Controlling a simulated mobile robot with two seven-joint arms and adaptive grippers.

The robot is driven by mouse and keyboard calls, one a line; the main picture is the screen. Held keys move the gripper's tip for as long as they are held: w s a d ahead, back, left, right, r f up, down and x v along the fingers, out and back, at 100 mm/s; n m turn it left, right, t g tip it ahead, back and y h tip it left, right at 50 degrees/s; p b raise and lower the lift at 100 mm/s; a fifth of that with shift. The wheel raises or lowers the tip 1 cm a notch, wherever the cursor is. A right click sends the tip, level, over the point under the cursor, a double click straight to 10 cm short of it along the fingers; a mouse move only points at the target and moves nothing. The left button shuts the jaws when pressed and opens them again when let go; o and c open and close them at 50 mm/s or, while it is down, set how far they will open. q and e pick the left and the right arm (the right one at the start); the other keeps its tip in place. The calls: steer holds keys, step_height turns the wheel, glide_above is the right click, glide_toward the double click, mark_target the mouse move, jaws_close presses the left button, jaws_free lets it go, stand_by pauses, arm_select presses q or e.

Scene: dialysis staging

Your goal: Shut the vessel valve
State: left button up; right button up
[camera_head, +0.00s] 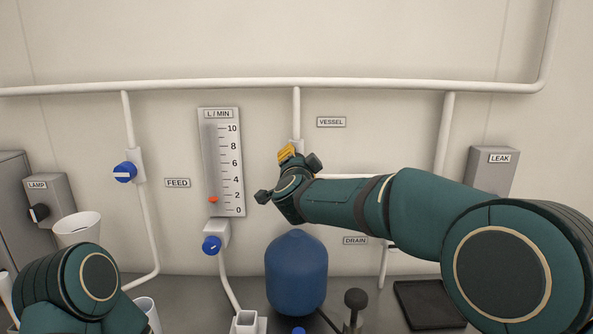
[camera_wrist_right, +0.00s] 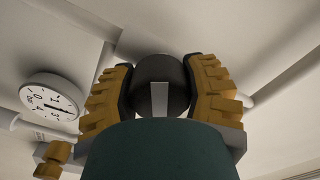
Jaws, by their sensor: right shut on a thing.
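The VESSEL label (camera_head: 331,122) is on the wall to the right of a white vertical pipe (camera_head: 297,103). My right gripper (camera_head: 287,153) is at the lower part of that pipe, and its own wrist and arm hide most of the valve in the head view. In the right wrist view my right gripper (camera_wrist_right: 165,88) has its yellow fingers closed on both sides of a round black knob (camera_wrist_right: 150,70) with a pale mark, upright in that picture. Only my left arm shows at the lower left; its gripper is out of view.
A flow meter (camera_head: 208,150) has its orange float near the low end. Blue knobs sit on the FEED pipe (camera_head: 125,172) and below the meter (camera_head: 211,244). A blue tank (camera_head: 296,275) stands below my right arm. A round gauge (camera_wrist_right: 52,98) shows in the wrist view.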

steer(key=m+b, duration=0.3)
steer(key=m, duration=0.2)
steer(key=shift+f+m, duration=0.1)
steer(key=shift+m, duration=0.3)
stand_by(0.4)
steer(key=o, duration=1.2)
steer(key=s, duration=1.2)
